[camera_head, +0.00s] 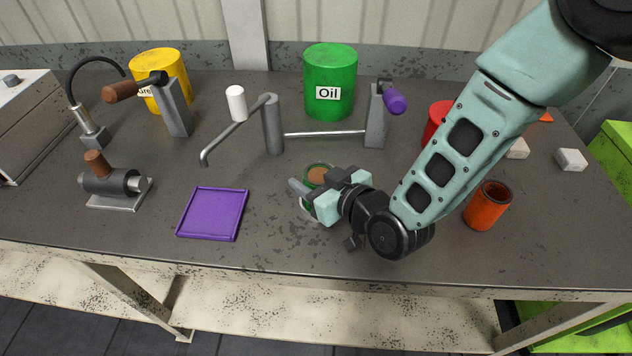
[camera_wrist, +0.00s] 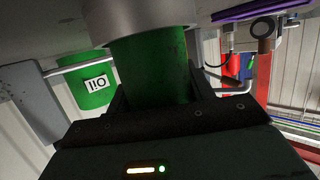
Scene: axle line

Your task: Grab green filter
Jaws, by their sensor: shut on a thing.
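The green filter (camera_head: 318,168) is a short upright cylinder with a green rim and brown inside, near the middle of the table. My gripper (camera_head: 306,192) reaches it from the right and hides much of its side. The wrist view is upside down and shows the green filter (camera_wrist: 152,70) between the two dark fingers, which are shut on its sides. A round pale grey part (camera_wrist: 138,18) is at the filter's lower end. I cannot tell whether the filter is lifted or still rests on something.
A purple tray (camera_head: 212,213) lies to the left. A crank post with a white handle (camera_head: 272,125) stands behind left, and one with a purple handle (camera_head: 377,115) behind right. A green oil can (camera_head: 330,70) is farther back. An orange cylinder (camera_head: 487,208) stands right of my arm.

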